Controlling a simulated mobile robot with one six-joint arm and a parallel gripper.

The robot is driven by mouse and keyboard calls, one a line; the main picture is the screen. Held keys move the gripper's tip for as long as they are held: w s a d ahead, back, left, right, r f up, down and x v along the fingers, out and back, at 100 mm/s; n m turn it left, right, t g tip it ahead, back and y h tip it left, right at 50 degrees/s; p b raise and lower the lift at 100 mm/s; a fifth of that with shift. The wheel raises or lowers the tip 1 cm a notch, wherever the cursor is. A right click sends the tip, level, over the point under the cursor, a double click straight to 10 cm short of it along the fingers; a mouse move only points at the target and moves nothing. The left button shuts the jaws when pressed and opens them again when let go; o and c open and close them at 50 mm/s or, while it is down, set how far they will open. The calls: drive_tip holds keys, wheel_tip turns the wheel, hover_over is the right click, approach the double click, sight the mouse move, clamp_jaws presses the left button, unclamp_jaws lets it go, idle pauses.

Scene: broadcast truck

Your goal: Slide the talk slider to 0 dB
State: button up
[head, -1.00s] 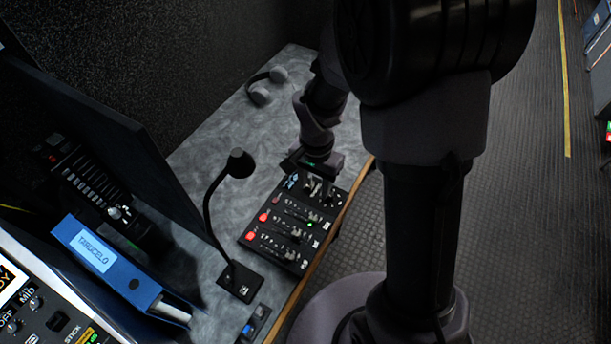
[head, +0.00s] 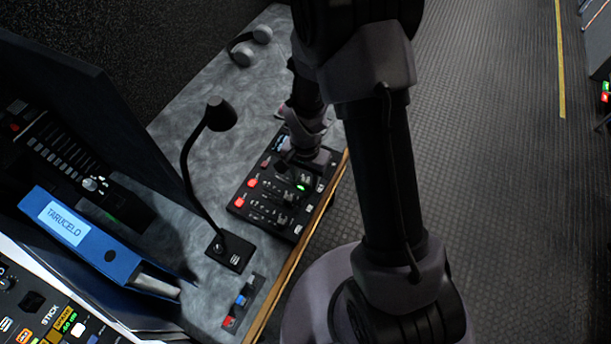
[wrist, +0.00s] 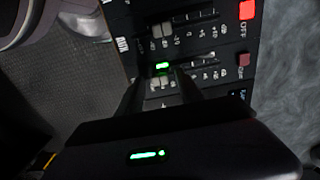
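The black slider panel (head: 262,212) lies on the grey desk, with rows of small sliders and red buttons. My gripper (head: 293,172) is over the far half of this panel and hides part of it. In the wrist view my gripper (wrist: 160,92) has its two dark fingers apart, one on each side of a slider row. A pale slider knob (wrist: 160,82) shows between them; contact cannot be told. Another knob (wrist: 162,30) is in the row marked AUX, above a lit green lamp (wrist: 162,66). I cannot read a talk label.
A gooseneck microphone (head: 187,150) stands left of the panel. A blue binder (head: 85,240), a dark monitor (head: 90,110) and headphones (head: 243,52) are around the desk. A small switch box (head: 243,302) lies near the front edge.

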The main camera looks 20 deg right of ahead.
clamp_jaws()
idle(1.2)
